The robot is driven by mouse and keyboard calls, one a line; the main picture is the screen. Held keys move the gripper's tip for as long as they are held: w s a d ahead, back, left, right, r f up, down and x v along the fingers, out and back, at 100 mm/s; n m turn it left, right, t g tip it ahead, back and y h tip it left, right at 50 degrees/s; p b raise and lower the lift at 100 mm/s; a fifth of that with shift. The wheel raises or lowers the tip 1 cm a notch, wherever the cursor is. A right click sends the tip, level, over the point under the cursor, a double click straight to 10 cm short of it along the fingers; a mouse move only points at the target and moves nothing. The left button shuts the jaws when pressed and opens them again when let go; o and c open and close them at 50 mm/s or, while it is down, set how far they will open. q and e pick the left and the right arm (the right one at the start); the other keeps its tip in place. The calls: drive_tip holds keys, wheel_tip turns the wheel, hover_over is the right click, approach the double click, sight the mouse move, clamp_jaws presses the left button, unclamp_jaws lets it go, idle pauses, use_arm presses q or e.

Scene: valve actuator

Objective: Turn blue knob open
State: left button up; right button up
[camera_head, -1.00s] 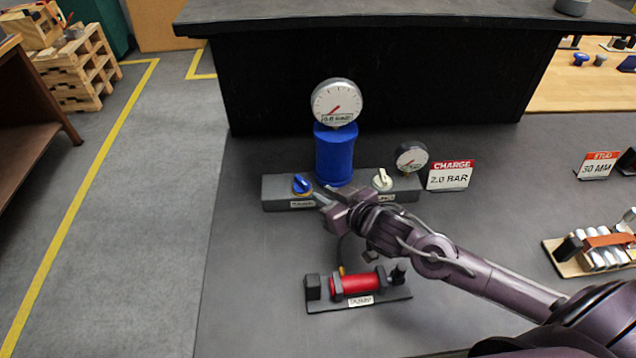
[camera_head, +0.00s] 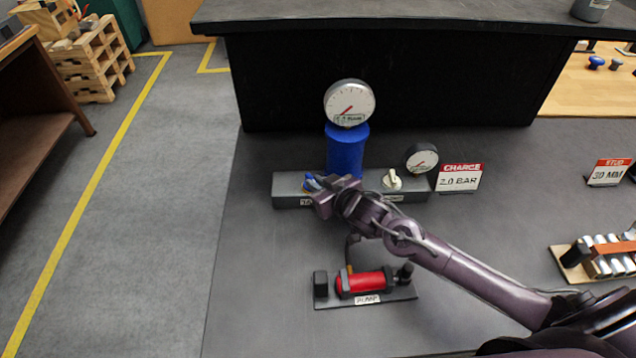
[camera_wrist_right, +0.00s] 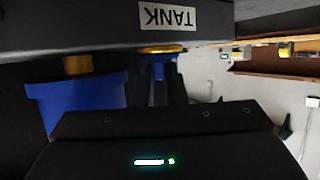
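The blue knob (camera_head: 310,184) is on the left end of a dark grey manifold block (camera_head: 290,201). My right gripper (camera_head: 317,188) is at the knob and partly hides it in the head view. In the right wrist view, the blue knob (camera_wrist_right: 158,69) with a yellow collar shows just beyond the dark fingers (camera_wrist_right: 165,92), beside a TANK label (camera_wrist_right: 168,17). The fingers look close around the knob, but contact and opening are unclear. My left gripper is not in view.
A blue tank (camera_head: 345,152) with a round gauge (camera_head: 349,102) stands behind the block. A white knob (camera_head: 391,180), a small gauge (camera_head: 421,159) and a CHARGE 2.0 BAR sign (camera_head: 459,178) are to the right. A red pump (camera_head: 364,283) lies in front.

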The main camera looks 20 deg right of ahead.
clamp_jaws()
drive_tip(key=shift+w+d+r+n+y+p, duration=0.1)
drive_tip(key=shift+d+r+n+y+p, duration=0.05)
drive_tip(key=shift+n+y+p, duration=0.15)
drive_tip(key=shift+d+n+g+y, duration=0.1)
drive_tip(key=shift+n+g+y, duration=0.2)
drive_tip(key=shift+n+y, duration=0.25)
drive_tip(key=shift+o, duration=1.4)
unclamp_jaws()
